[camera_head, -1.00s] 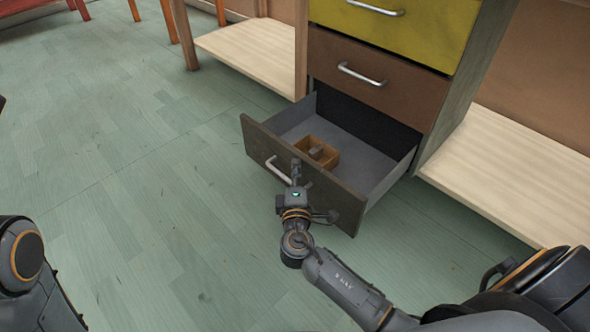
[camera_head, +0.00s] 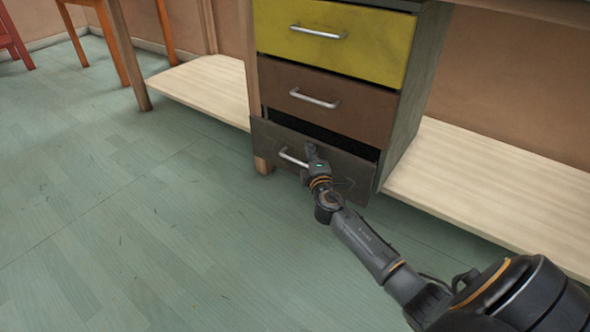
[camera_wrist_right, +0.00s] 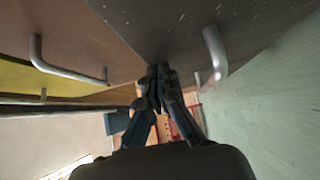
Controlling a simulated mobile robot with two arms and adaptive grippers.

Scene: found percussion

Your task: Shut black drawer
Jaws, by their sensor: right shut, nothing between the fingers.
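The black drawer (camera_head: 345,170) is the bottom one of a cabinet, below a brown drawer and a yellow drawer. It stands slightly open, with a dark gap along its top edge. My right gripper (camera_head: 311,150) is shut and empty at the drawer's front, just right of the middle of its silver handle (camera_head: 291,158). In the right wrist view my gripper (camera_wrist_right: 157,72) is close to the dark front (camera_wrist_right: 165,22), with the handle (camera_wrist_right: 215,55) to its right. Whether the fingertips touch the front I cannot tell. The drawer's inside is hidden. My left gripper is not in view.
The brown drawer (camera_head: 325,101) and yellow drawer (camera_head: 335,35) above are shut. Pale low shelves flank the cabinet at left (camera_head: 205,88) and right (camera_head: 490,190). Orange and red furniture legs stand at the far left. The green floor (camera_head: 130,220) in front is clear.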

